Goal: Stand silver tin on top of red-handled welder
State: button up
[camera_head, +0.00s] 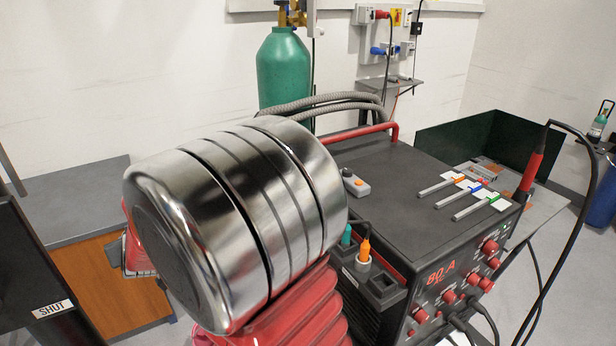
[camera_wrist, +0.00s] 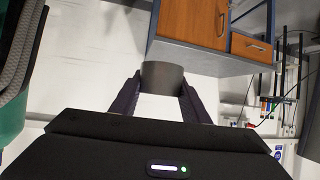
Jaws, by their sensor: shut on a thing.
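The red-handled welder (camera_head: 400,165) is a black box with a red bar handle (camera_head: 395,133) at its rear left and a red "80 A" display on its front. In the wrist view my gripper (camera_wrist: 161,88) is shut on the silver tin (camera_wrist: 163,76), a short cylinder that looks dark grey in shade. The tin is between the fingertips, clear of the cabinet behind. The head view does not show the tin or my gripper; my silver and red arm fills its left foreground and hides part of the welder's left side.
Sliding clamps with coloured tags (camera_head: 470,190) lie on the welder's right top. A small grey box with an orange button (camera_head: 355,183) sits at its left edge, near a holder (camera_head: 362,262). A green gas cylinder (camera_head: 284,68) and hoses stand behind. A black cable (camera_head: 571,210) arches at right.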

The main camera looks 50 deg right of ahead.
jog(key=s+d+r+m+g+h, duration=0.1)
jog(key=s+d+r+m+h, duration=0.2)
jog(key=d, duration=0.6)
jog(key=d+r+m+g+h, duration=0.1)
jog(key=d+r+m+h, duration=0.1)
jog(key=d+r, duration=0.5)
jog(key=s+d+r+m+g+h, duration=0.25)
jog(key=s+d, duration=0.35)
jog(key=d, duration=0.3)
jog(key=s+d+r+m+g+h, duration=0.1)
jog(key=s+d+m+g, duration=0.3)
jog(key=s+d, duration=0.45)
jog(key=m+g+y, duration=0.3)
jog(key=m+g, duration=0.9)
jog(key=m, duration=0.1)
send_over(412, 224)
jog(key=shift+d, duration=0.1)
jog(key=shift+f, duration=0.1)
jog(key=shift+f, duration=3.1)
